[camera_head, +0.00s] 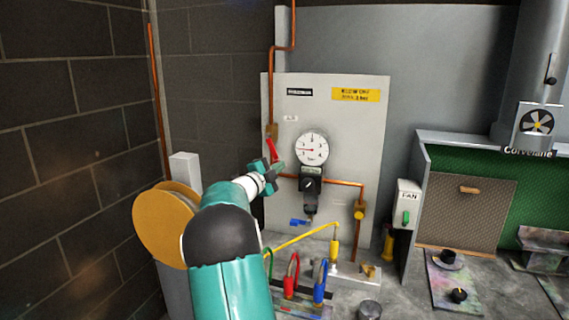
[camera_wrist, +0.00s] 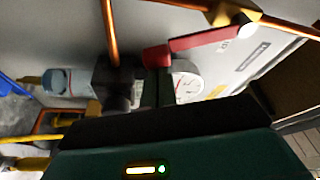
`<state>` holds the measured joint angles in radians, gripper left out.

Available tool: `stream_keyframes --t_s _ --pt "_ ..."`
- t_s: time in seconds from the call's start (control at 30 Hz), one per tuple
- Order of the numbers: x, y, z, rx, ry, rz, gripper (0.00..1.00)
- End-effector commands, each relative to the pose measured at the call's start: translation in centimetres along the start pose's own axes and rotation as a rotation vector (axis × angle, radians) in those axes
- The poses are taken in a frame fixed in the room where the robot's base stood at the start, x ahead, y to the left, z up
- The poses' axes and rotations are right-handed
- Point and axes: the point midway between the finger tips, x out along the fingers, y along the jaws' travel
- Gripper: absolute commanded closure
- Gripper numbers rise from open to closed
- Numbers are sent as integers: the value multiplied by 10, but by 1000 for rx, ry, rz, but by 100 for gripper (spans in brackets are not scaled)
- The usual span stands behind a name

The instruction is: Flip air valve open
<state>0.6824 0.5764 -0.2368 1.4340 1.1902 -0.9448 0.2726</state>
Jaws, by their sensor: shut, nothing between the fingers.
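The air valve is a brass body (camera_head: 271,130) on the copper pipe at the left side of the grey panel. In the wrist view the red lever (camera_wrist: 205,41) runs from the brass body (camera_wrist: 232,12) to a spot by my fingertips. My gripper (camera_head: 272,167) is shut and empty, close to the lever's lower end. In the wrist view the shut fingers (camera_wrist: 156,82) are dark and blurred beside the lever's free end. I cannot tell whether they touch it.
A round pressure gauge (camera_head: 312,149) and a black regulator (camera_head: 311,190) sit just right of my gripper. A dark block wall (camera_head: 80,150) stands on the left. A fan switch (camera_head: 407,204) is at the right.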

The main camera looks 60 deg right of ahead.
Motion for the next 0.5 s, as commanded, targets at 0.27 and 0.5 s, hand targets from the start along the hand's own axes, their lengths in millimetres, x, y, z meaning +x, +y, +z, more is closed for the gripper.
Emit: stream_keyframes --t_s 0.27,0.5 --pt "-8 0 24 223 -2 77 100" --pt "-13 -1 37 353 -2 123 100"
